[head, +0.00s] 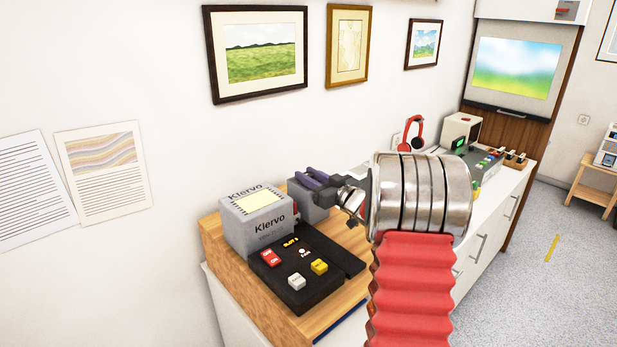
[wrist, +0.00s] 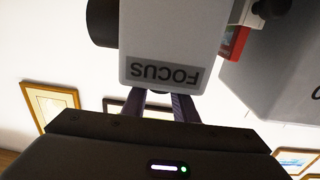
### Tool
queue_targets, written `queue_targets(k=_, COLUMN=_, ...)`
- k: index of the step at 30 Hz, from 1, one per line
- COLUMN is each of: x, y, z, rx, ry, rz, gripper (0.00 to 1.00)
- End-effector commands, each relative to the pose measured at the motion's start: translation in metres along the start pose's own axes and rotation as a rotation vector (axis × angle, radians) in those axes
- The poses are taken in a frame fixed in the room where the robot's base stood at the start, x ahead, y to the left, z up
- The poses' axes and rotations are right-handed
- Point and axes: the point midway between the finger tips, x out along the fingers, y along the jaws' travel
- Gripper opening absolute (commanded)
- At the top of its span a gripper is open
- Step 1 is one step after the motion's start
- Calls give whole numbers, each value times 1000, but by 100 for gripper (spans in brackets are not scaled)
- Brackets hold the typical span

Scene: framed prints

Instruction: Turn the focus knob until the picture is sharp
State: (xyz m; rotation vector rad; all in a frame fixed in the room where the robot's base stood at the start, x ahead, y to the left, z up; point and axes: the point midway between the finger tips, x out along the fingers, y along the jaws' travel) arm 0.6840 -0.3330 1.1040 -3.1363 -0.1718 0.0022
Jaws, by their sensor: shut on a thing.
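The picture (head: 518,68) on the pale wall screen at the back right is soft and blurred, blue above and yellow-green below. A grey housing (head: 322,212) stands beside the Klervo box. In the wrist view a pale housing (wrist: 172,38) shows upside down with a FOCUS label (wrist: 162,73) and a black round part at its left. My gripper (head: 312,178) is at the top of the grey housing with its dark purple fingers close together, shut on what I take to be the focus knob. The knob and the fingertips are hidden behind the housing in the wrist view (wrist: 165,104).
The grey Klervo box (head: 268,236) stands close left of my gripper. A black button panel (head: 325,281) lies in front on the wooden top. Red headphones (head: 416,133) and a console stand farther along the white counter. Framed prints hang on the wall behind.

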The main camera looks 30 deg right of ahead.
Motion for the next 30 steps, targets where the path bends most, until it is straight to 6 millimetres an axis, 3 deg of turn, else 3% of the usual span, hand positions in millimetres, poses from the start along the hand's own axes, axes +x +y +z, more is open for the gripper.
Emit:
queue_targets(k=18, x=1, y=-3, z=0, rx=0, ry=1, rz=281, gripper=4)
queue_targets(k=30, x=1, y=-2, z=0, rx=-1, ry=1, rz=348, gripper=4)
